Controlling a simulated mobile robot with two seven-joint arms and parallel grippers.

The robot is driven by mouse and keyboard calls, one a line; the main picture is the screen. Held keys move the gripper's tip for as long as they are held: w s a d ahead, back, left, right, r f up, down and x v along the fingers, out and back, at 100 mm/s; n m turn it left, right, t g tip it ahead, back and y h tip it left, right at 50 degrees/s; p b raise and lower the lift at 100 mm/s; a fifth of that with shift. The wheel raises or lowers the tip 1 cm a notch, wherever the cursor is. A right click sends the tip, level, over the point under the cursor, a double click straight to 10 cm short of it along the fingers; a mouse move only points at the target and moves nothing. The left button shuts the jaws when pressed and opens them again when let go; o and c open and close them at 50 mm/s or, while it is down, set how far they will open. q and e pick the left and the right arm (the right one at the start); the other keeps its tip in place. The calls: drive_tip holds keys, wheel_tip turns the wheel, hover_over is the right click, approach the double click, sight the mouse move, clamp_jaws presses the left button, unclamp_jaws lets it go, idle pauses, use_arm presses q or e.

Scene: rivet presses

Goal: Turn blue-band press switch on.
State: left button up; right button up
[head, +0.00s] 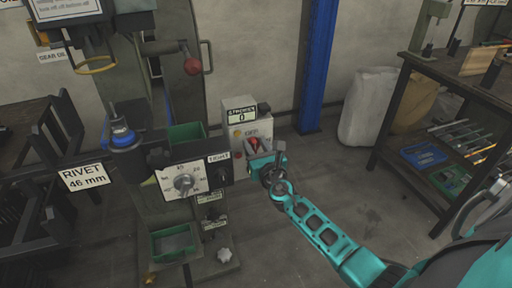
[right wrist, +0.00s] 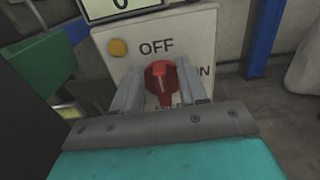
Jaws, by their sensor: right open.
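The blue-band press (head: 122,138) stands left of centre in the head view, with a blue ring on its post. Its pale switch box (head: 243,130) stands to the right, with a display reading 0. The red rotary switch (right wrist: 161,82) sits on the box front, with OFF lettered above it and ON partly hidden at its right. Its white mark looks close to upright, toward OFF. My right gripper (right wrist: 158,92) is open, with one finger on each side of the red knob; contact cannot be told. In the head view the right gripper (head: 266,160) is at the box front. My left gripper is not in view.
A dial panel (head: 184,182) and green bins (head: 174,242) are on the press, left of my right gripper. A blue post (head: 318,65) stands behind. A shelf table (head: 455,75) and sacks (head: 368,105) stand at the right. Floor between is clear.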

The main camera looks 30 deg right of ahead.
clamp_jaws()
idle(0.4)
